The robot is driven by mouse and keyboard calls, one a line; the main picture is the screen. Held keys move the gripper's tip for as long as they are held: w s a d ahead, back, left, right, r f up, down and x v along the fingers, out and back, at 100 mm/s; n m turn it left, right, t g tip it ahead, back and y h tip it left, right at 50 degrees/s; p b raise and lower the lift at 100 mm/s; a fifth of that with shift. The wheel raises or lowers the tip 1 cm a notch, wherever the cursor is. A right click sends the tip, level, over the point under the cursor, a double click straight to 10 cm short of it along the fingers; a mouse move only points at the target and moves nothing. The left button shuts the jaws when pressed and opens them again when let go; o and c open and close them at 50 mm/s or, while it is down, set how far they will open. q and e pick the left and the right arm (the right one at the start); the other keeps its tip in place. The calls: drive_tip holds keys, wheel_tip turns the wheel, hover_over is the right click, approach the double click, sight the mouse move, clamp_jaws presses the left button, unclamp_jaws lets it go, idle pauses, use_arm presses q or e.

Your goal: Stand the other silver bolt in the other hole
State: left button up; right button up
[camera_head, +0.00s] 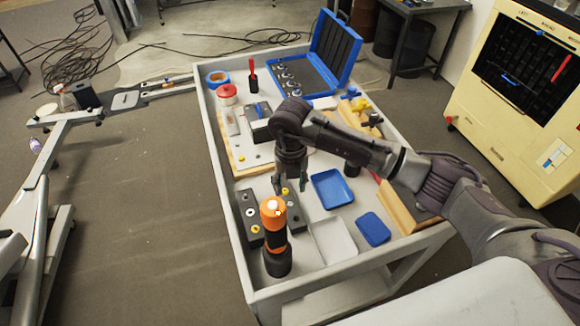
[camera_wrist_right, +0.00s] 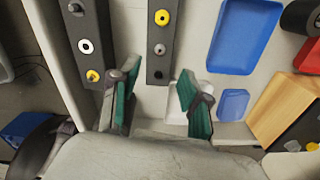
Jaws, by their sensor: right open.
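Two dark grey blocks with fittings stand side by side on the cart: the left block (camera_wrist_right: 88,28) and the right block (camera_wrist_right: 161,33). The right block carries a yellow fitting (camera_wrist_right: 161,17), a small silver bolt (camera_wrist_right: 160,49) and a dark hole (camera_wrist_right: 157,75) in a row. The left block carries a white ring (camera_wrist_right: 85,46), a yellow fitting (camera_wrist_right: 93,75) and a small greyish spot that I cannot identify. My right gripper (camera_head: 290,184) is open above the blocks. Its green-padded fingers (camera_wrist_right: 157,95) are apart with nothing between them. My left gripper is out of view.
An orange and black tool (camera_head: 275,235) stands upright near the blocks. Blue trays (camera_head: 333,188) and a pale tray (camera_head: 331,240) lie to the right. The open blue case (camera_head: 335,50) is at the cart's far end. The cart rim (camera_head: 237,240) bounds the left.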

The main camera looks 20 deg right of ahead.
sight(290, 204)
wheel_tip(290, 204, down, 6)
drive_tip(key=shift+w+r+p, duration=0.1)
drive_tip(key=shift+p, duration=0.35)
drive_tip(key=shift+f, duration=0.7)
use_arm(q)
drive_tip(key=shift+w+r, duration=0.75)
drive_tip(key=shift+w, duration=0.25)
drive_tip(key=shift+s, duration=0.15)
use_arm(e)
drive_tip(key=shift+c, duration=0.3)
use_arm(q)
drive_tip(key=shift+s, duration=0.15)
use_arm(e)
clamp_jaws()
